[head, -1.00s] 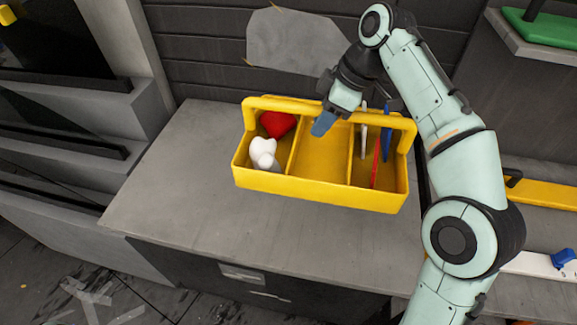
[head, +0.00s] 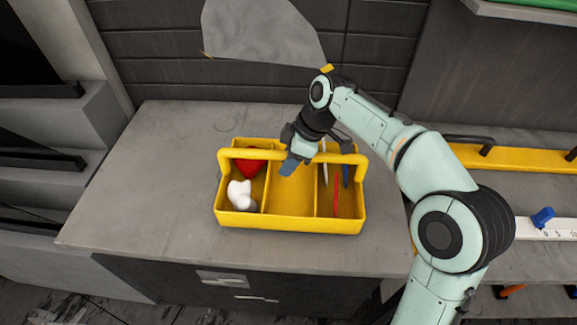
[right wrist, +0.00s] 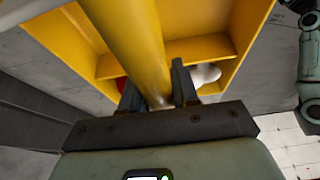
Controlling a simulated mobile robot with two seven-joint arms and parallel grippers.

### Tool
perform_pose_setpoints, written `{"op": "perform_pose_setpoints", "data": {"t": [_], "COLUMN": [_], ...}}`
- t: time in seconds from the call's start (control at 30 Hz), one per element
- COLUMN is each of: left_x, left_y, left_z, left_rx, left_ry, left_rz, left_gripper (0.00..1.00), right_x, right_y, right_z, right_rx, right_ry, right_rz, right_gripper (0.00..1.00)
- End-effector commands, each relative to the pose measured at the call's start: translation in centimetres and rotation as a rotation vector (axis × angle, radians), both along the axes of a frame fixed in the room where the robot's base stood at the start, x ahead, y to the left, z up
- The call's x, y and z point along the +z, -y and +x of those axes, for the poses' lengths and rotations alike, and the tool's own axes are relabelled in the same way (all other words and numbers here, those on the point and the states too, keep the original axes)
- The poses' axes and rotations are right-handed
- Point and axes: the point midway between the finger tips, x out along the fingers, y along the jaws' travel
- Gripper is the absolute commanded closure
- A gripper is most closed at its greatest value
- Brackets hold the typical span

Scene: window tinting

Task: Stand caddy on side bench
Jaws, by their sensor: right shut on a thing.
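The yellow caddy (head: 290,224) is upright and level at the grey side bench (head: 145,175), over the right half of its top. I cannot tell whether its base touches the bench. It holds a red item (head: 250,167) and a white item (head: 241,196) on the left, and thin red, white and blue tools on the right. Its middle compartment looks empty. My right gripper (head: 290,166) is shut on the caddy's handle bar. In the right wrist view the bar (right wrist: 130,45) runs between the fingers (right wrist: 156,88). My left gripper is out of view.
The bench top is clear to the left of the caddy. A dark panelled wall with a grey sheet (head: 262,32) stands behind. On the right, a surface holds a yellow bar (head: 515,159) and a white strip with a blue piece (head: 542,217).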

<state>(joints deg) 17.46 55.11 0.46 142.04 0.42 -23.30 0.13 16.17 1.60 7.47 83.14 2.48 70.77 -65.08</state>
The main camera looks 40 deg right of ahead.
Motion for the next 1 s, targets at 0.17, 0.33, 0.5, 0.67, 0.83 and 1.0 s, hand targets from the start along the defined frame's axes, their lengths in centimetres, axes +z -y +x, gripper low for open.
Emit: {"op": "perform_pose_setpoints", "data": {"t": [0.17,0.33,0.5,0.67,0.83,1.0], "left_x": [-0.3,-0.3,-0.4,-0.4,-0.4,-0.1], "left_y": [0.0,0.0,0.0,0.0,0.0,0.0], "left_z": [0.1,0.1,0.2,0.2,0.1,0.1], "left_rx": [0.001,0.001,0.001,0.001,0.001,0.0], "left_ry": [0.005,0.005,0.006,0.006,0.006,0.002], "left_rz": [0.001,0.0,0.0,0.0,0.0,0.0], "left_gripper": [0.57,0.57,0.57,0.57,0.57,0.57], "right_x": [-1.5,-1.4,-1.8,-1.7,-1.7,-0.7], "right_y": [0.0,0.0,0.0,0.0,0.0,0.3], "right_z": [0.0,0.0,0.0,0.0,0.0,-0.2], "right_rx": [-0.001,-0.001,0.0,0.0,0.0,-0.001], "right_ry": [0.003,0.005,0.001,0.001,0.001,0.003], "right_rz": [0.0,0.0,-0.001,-0.001,-0.001,-0.001], "right_gripper": [1.0,1.0,0.67,0.45,0.45,0.45]}}
